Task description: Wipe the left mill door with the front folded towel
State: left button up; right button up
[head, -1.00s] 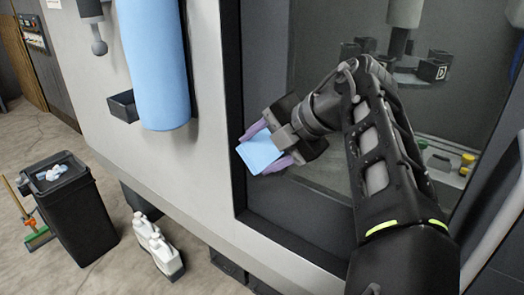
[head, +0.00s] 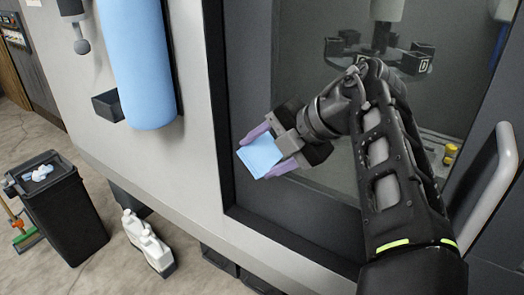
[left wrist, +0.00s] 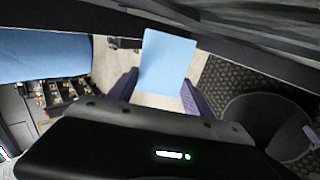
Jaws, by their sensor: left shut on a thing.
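The mill door (head: 300,75) fills the middle and right of the head view, with a dark frame and a large window. My left gripper (head: 267,152) is in front of its lower left part, its purple fingers shut on a light blue folded towel (head: 260,156). The towel sticks out flat beyond the fingertips; I cannot tell whether it touches the door. In the left wrist view, the towel (left wrist: 166,62) stands between the two fingers of the gripper (left wrist: 158,92). My arm covers part of the window. My right gripper is not in view.
A pale door handle (head: 492,185) is at the right. A blue cylinder (head: 138,65) and a small dark box (head: 108,106) are on the grey wall at left. A black bin (head: 62,215) and white bottles (head: 148,243) stand on the floor below.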

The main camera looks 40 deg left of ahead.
pick_arm(q)
jog(key=shift+d+r+p, duration=0.15)
jog(key=shift+d+p, duration=0.4)
jog(key=shift+d+r+p, duration=0.15)
jog(key=shift+d+p, duration=0.35)
jog(key=shift+s+d+f+p, duration=0.1)
jog(key=shift+d+p, duration=0.4)
jog(key=shift+d, duration=0.1)
jog(key=shift+d+f, duration=0.15)
jog(key=shift+f, duration=0.05)
jog(key=d+p, duration=0.3)
jog(key=shift+d+p, duration=0.3)
jog(key=shift+p, duration=0.05)
